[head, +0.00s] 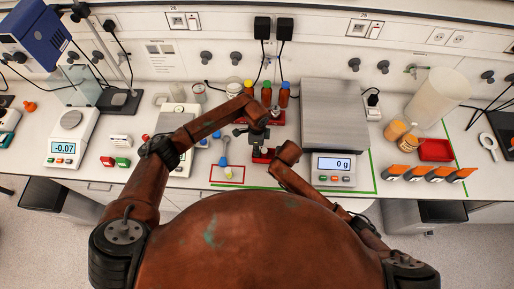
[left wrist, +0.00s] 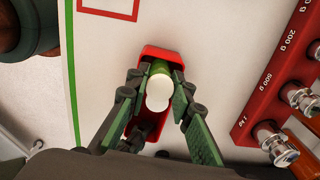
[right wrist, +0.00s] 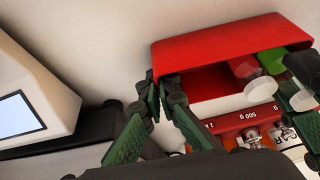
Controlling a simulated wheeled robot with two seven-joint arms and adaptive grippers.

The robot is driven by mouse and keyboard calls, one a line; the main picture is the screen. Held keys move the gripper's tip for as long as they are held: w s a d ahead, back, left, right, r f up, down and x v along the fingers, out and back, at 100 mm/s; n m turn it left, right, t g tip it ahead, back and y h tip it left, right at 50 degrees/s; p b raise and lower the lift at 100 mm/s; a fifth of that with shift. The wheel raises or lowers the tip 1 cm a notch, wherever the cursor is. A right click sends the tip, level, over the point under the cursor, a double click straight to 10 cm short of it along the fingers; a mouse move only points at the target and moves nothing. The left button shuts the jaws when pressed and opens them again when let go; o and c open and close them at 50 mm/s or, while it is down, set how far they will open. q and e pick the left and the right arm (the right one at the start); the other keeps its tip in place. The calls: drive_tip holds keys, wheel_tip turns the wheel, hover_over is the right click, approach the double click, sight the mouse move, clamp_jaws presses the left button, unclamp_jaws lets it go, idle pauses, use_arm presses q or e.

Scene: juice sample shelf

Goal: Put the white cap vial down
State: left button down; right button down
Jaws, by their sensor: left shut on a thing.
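My left gripper (left wrist: 157,75) is shut on the white cap vial (left wrist: 158,95). It holds the vial over a small red tray (left wrist: 150,52), its white cap facing the left wrist camera. In the head view the left gripper (head: 258,138) is just above the red tray (head: 262,155), and the vial is too small to make out. The right wrist view shows the red tray (right wrist: 225,48) with two white round ends by my left fingers; I cannot tell whether both belong to one vial. My right gripper (right wrist: 160,88) looks shut and empty, close to the tray's near corner.
A red block of steel weights (left wrist: 275,80) stands close beside the tray. Several brown bottles (head: 267,94) stand behind. A large balance reading 0 g (head: 335,163) is to the right. A red outlined square (head: 229,174) on the bench is to the left, with blue and yellow items near it.

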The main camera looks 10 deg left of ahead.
use_arm(q)
drive_tip(key=shift+f, duration=0.15)
drive_tip(key=c, duration=1.7)
unclamp_jaws()
wheel_tip(320, 180, up, 13)
drive_tip(key=shift+r, duration=0.15)
use_arm(e)
drive_tip(key=c, duration=2.6)
unclamp_jaws()
drive_tip(key=o, duration=0.5)
drive_tip(key=shift+r, duration=0.1)
